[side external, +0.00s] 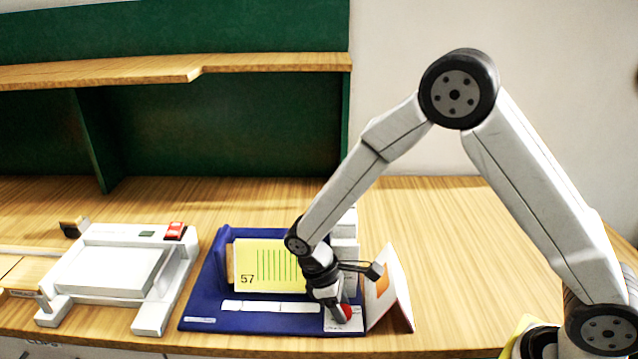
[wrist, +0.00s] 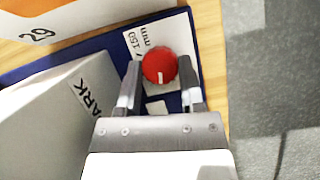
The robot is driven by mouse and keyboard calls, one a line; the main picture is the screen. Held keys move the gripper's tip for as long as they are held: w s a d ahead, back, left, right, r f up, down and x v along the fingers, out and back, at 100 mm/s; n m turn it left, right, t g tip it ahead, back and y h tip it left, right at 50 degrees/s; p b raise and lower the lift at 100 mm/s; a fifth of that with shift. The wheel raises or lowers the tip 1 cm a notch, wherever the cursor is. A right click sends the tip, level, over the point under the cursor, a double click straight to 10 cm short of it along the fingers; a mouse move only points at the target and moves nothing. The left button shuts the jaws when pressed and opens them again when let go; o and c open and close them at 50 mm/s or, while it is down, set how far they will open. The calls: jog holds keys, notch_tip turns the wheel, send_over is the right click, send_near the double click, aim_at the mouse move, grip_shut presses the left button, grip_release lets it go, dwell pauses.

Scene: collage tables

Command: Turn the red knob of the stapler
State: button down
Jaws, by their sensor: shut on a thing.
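In the side external view the knob (side external: 346,311) shows at the base's front right, partly covered by my gripper. My gripper (wrist: 160,88) points down at the knob, one finger on each side of it, and is shut on it. The blue base (side external: 205,310) carries a yellow card marked 57 (side external: 268,265) and a white block, which the wrist view shows as a grey-white body (wrist: 60,120) lettered "ARK".
A folded card with an orange patch (side external: 388,290) stands just right of the base. A white device with a red switch (side external: 175,231) stands at the left. A wooden shelf (side external: 180,70) runs above the back. The table right of the folded card is clear.

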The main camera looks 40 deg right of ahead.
jog(key=shift+c, duration=1.2)
grip_release()
jog(key=shift+r, duration=0.1)
jog(key=shift+v, duration=0.85)
notch_tip(320, 180, up, 8)
jog(key=shift+w, duration=0.25)
jog(key=shift+a, duration=0.15)
